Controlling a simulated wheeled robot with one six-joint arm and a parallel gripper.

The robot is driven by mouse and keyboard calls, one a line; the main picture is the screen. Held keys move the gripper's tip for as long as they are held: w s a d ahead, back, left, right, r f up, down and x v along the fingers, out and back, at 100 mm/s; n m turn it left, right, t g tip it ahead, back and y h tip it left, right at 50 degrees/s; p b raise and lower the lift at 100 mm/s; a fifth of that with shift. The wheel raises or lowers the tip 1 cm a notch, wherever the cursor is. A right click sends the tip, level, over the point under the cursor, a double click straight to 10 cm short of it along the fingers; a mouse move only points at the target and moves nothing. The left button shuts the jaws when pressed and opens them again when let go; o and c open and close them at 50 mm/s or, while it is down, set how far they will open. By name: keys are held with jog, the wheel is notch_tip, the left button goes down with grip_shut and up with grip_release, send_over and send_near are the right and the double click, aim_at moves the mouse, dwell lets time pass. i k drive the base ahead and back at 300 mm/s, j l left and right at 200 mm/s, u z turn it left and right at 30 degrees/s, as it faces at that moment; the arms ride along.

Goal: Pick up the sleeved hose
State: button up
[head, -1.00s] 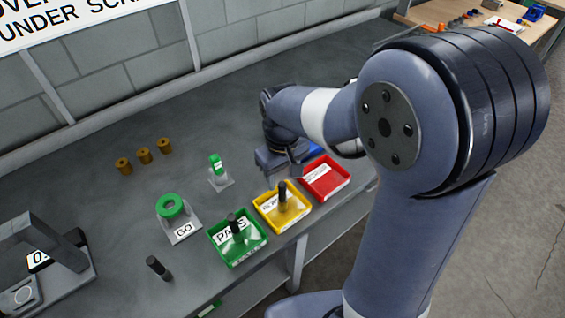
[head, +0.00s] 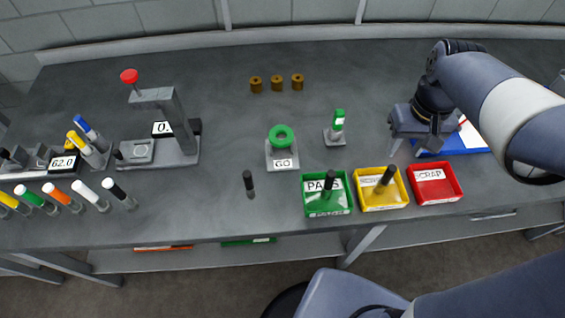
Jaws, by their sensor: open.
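A short dark hose piece (head: 249,184) stands upright by itself on the grey bench, left of the green tray. Its upper part looks black and its lower part slightly greyer; a sleeve cannot be made out clearly at this size. Similar dark pieces stand in the green PASS tray (head: 341,208) and the yellow tray (head: 371,203). My gripper (head: 404,153) is open and points down, behind the yellow and red trays and well to the right of the lone hose piece. Nothing shows between its fingers.
A red SCRAP tray (head: 456,193) and a blue clipboard (head: 462,148) are near my gripper. A green GO ring gauge (head: 282,153) and a small green-topped stand (head: 337,131) are mid-bench. Several brass sleeves (head: 277,84) stand behind. A red-knobbed press (head: 179,122) is left.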

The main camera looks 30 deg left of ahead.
aim_at(250, 187)
jog(key=u, duration=2)
jog(key=z, duration=0.5)
jog(key=i+j+u, duration=0.25)
jog(key=k+j, duration=0.1)
